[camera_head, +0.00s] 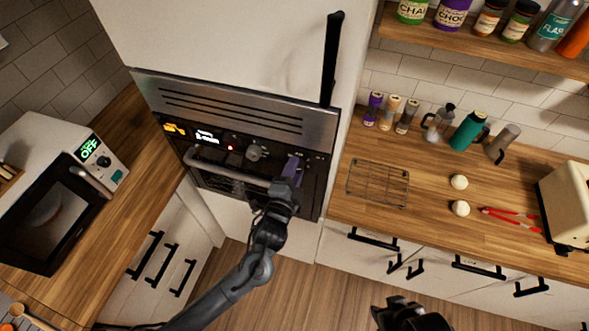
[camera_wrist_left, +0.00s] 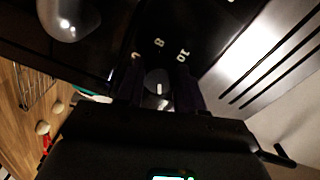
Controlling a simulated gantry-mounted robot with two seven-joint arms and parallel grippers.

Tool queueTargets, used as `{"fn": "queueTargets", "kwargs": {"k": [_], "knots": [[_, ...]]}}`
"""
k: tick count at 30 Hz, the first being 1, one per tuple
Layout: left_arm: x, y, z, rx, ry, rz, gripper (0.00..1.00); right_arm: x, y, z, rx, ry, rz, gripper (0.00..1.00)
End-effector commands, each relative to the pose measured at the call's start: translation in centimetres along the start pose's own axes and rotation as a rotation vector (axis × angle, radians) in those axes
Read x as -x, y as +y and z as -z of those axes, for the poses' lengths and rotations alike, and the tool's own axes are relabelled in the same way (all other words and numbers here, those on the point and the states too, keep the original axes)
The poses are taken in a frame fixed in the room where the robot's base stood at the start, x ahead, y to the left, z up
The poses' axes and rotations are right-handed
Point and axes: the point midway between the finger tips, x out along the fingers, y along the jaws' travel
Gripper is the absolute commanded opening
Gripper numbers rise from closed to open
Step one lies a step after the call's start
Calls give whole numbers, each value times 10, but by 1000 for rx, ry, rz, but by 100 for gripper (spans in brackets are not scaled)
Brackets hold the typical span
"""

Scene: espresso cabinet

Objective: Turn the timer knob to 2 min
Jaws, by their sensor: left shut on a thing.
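The timer knob (camera_wrist_left: 154,80) is a dark round knob with a pale mark on the black oven panel (camera_head: 230,145). In the left wrist view it sits between the fingers of my left gripper (camera_wrist_left: 157,92), with the white numbers 8 and 10 beside it. My left gripper also shows in the head view (camera_head: 293,168), shut on the knob at the right part of the panel. Its fingers hide much of the dial, so I cannot read the setting. My right gripper (camera_head: 408,315) is at the bottom edge, away from the oven; its jaws are unclear.
Another knob (camera_head: 255,152) and a lit white display (camera_head: 206,135) are left of my left gripper. The oven handle (camera_head: 225,168) runs just below. A tall black handle (camera_head: 332,60) stands above right. A wire rack (camera_head: 378,184) lies on the right counter.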

Motion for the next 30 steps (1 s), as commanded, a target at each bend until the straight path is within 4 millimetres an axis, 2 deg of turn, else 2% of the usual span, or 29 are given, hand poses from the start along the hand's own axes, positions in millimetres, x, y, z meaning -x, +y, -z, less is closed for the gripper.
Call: {"fn": "queueTargets", "kwargs": {"k": [6, 7, 11, 23, 26, 30], "knots": [[0, 0, 0, 0, 0, -1, 7, 0, 1, 0, 4, -1, -3, 43], [0, 0, 0, 1, 0, -1, 42, 0, 1, 0, 5, -1, -4, 43], [0, 0, 0, 1, 0, -1, 62, 0, 2, -1, 9, -2, -7, 43], [5, 1, -1, 2, -1, -1, 63, -1, 2, -1, 8, -2, -6, 43], [14, 2, -1, 3, 0, -1, 63, -3, 2, -1, 6, -1, -5, 43], [36, 3, -1, 3, 1, -2, 63, -6, 1, -2, 4, -1, -3, 43]]}}
